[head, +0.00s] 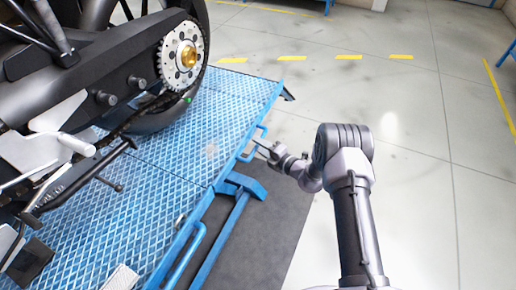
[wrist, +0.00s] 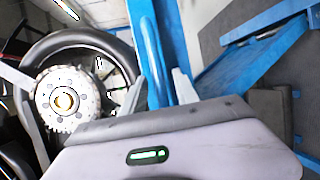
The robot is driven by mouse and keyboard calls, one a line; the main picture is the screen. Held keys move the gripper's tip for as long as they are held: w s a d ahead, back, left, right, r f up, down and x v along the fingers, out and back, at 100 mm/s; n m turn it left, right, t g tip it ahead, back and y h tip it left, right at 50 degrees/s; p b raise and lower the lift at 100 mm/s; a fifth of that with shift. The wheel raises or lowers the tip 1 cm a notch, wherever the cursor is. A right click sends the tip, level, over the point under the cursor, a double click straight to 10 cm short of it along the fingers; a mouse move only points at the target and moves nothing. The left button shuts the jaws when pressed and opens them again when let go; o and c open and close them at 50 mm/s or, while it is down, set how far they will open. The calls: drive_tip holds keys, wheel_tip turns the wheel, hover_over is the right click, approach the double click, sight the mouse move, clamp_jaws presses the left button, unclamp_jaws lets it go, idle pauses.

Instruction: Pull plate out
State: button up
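The plate is a blue diamond-tread panel (head: 228,110) under the motorcycle's rear wheel, at the far end of the blue platform. A blue bar handle (head: 247,155) runs along its right edge, and the handle also shows in the wrist view (wrist: 154,60). My gripper (head: 262,147) is at this handle, reaching in from the right. In the wrist view, my gripper's fingers (wrist: 160,90) stand apart, one on each side of the handle, with gaps visible. The lower end of the handle is hidden behind the gripper body.
The motorcycle (head: 75,75) stands on the platform, with its rear sprocket (head: 184,55) above the plate. A second blue handle (head: 186,257) and a blue lift frame (head: 236,195) are nearer. A dark mat (head: 262,225) lies beside the platform. The floor to the right is open.

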drive_tip(key=shift+w+a+f, duration=0.1)
drive_tip(key=shift+w+a, duration=0.3)
drive_tip(key=shift+a, duration=0.05)
drive_tip(key=shift+c, duration=0.3)
clamp_jaws()
idle(0.9)
